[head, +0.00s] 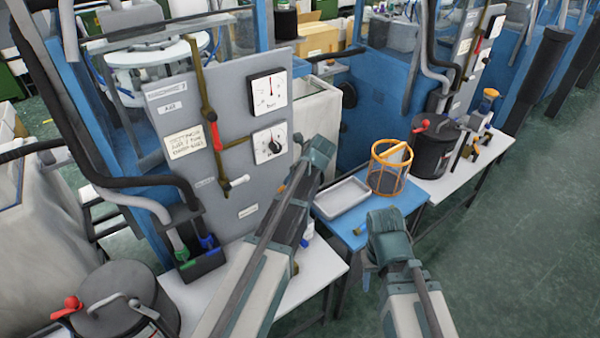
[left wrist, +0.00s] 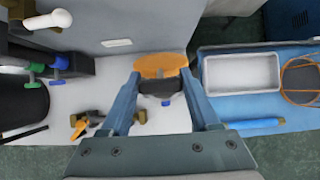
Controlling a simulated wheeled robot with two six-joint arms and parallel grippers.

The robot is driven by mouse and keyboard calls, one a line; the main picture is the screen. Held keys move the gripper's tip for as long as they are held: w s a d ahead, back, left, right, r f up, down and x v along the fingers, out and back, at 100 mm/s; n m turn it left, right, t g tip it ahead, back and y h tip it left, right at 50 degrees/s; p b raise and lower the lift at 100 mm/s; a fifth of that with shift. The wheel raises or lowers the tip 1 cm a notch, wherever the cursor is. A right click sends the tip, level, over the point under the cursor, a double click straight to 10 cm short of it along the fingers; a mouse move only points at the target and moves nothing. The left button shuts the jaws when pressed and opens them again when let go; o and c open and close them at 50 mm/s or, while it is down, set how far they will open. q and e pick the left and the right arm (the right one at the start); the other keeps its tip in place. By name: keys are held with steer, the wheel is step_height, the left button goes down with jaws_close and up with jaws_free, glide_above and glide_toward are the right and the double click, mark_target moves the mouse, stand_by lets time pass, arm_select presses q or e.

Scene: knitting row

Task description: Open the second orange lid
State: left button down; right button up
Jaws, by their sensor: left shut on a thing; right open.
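An orange round lid (left wrist: 160,66) is between the fingertips of my left gripper (left wrist: 161,78), which is shut on it, in the left wrist view. A dark part with a bit of blue (left wrist: 160,90) shows just below the lid; I cannot tell how the lid is joined to it. In the head view my left arm hides most of that spot. My right gripper (head: 366,275) is low in front of the blue table, partly hidden by its own arm, open and empty. Another orange-topped item (head: 490,93) stands on the right white table, away from both grippers.
A white tray (head: 342,197) and an orange wire basket (head: 389,184) stand on the blue table. A brass valve (left wrist: 93,122) lies left of my left gripper. A dark pot (head: 434,150) with a red handle stands right. A grey gauge panel (head: 225,100) rises behind.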

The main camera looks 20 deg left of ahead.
arm_select(q)
steer(key=w+a+r+g+h+p, duration=0.1)
steer(key=w+a+g+h+p, duration=0.1)
steer(key=a+p, duration=0.1)
steer(key=shift+w+r, duration=0.25)
steer(key=shift+r, duration=0.1)
steer(key=shift+w+a+g+h, duration=0.35)
steer(key=shift+a+g+h, duration=0.1)
steer(key=shift+h, duration=0.25)
steer(key=shift+w+a, duration=0.35)
steer(key=shift+a, duration=0.25)
arm_select(e)
steer(key=shift+r, duration=2.4)
arm_select(q)
steer(key=shift+c, duration=0.6)
jaws_free()
steer(key=shift+w+a+f, duration=0.1)
steer(key=shift+d, duration=0.2)
